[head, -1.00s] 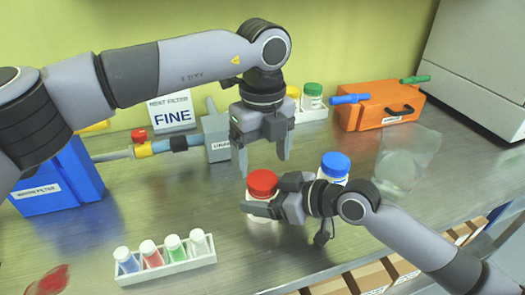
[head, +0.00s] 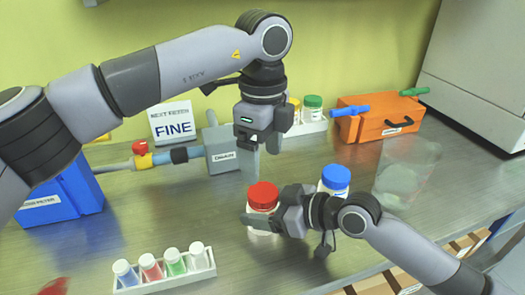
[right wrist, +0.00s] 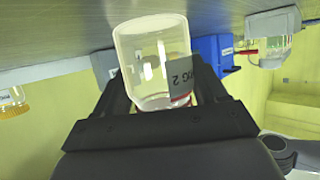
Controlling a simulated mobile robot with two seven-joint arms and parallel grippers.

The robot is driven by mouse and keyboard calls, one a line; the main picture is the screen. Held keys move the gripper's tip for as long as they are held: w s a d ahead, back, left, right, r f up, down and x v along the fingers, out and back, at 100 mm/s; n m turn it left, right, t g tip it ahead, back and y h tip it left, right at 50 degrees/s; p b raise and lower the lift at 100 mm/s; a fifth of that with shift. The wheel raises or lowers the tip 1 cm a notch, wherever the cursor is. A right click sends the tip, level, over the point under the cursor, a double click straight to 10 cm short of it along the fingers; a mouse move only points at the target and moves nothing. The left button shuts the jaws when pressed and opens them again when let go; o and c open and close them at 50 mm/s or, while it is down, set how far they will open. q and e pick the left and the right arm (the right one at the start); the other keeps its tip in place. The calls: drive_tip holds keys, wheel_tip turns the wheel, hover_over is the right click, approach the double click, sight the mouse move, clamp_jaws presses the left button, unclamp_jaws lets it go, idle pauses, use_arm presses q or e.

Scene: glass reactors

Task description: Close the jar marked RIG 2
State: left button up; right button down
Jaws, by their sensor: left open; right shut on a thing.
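The jar marked RIG 2 has a clear body (right wrist: 150,50) and a label reading "2" in the right wrist view, where it appears upside down. In the head view its red lid (head: 263,195) sits on top; whether it is screwed tight cannot be told. My right gripper (head: 262,222) is shut around the jar body from the right, below the lid. My left gripper (head: 260,145) is open and empty. It hangs pointing down, above and behind the red lid, apart from it.
A blue-lidded jar (head: 335,180) stands close behind my right gripper. A rack of vials (head: 165,280) is at front left. A grey drain block (head: 220,150) with a pipe stands behind left.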

sight(263, 192)
use_arm(q)
wheel_tip(263, 192, down, 8)
drive_tip(key=shift+r, duration=0.1)
idle(0.4)
drive_tip(key=c, duration=1.1)
drive_tip(key=shift+o, duration=0.2)
drive_tip(key=m, duration=0.6)
drive_tip(key=shift+m, duration=0.3)
drive_tip(key=o, duration=1.2)
drive_tip(key=shift+c, duration=0.2)
